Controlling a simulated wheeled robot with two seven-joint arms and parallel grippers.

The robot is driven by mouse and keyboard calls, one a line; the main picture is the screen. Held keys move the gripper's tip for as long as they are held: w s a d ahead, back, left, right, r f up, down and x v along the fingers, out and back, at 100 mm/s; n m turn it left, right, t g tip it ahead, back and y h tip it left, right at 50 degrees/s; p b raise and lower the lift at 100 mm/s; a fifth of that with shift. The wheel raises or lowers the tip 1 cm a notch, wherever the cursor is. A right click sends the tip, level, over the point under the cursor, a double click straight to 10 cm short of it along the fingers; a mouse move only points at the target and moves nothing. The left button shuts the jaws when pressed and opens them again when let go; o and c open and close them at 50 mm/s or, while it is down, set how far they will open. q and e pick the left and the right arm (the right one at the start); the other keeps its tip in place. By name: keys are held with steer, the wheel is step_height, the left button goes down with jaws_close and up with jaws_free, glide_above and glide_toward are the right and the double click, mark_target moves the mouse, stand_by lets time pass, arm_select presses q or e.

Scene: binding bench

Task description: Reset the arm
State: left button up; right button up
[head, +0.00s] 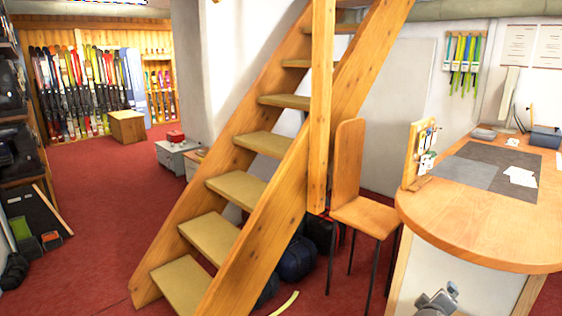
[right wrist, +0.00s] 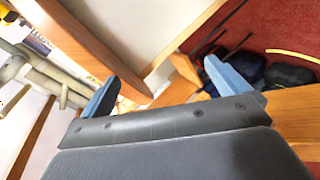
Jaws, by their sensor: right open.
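My right gripper (right wrist: 160,80) shows in the right wrist view with its two blue fingers spread wide apart. Nothing is held between them. Beyond the fingers are wooden parts, a pale surface and the red floor. In the head view, a small grey part, apparently of my right arm, shows at the bottom edge in front of the counter (head: 474,240). The fingers cannot be made out there. My left gripper and left arm are not in view.
A wooden staircase (head: 237,190) crosses the middle. A wooden chair (head: 363,214) stands between it and the rounded counter, which bears a grey mat (head: 505,165) and papers. Dark bags (head: 297,258) lie under the stairs. Red carpet (head: 100,200) is open at left, with skis (head: 85,90) behind.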

steer(key=s+a+f+g+y+p, duration=0.1)
steer(key=s+a+f+g+y, duration=0.1)
steer(key=s+a+f+y, duration=0.5)
steer(key=s+a+f+g+y+p, duration=0.1)
steer(key=s+a+f+g, duration=0.2)
steer(key=s+a+f, duration=0.7)
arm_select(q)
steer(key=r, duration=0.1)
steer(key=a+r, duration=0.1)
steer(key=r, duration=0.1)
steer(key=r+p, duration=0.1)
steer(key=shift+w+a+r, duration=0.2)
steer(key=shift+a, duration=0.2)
arm_select(e)
steer(key=s+a+f+m+g+y, duration=0.1)
steer(key=s+a+m+g+y, duration=0.1)
steer(key=s+a, duration=1.1)
steer(key=shift+s+a+f+m+g, duration=0.25)
steer(key=shift+s+m+g, duration=0.15)
steer(key=shift+s, duration=0.1)
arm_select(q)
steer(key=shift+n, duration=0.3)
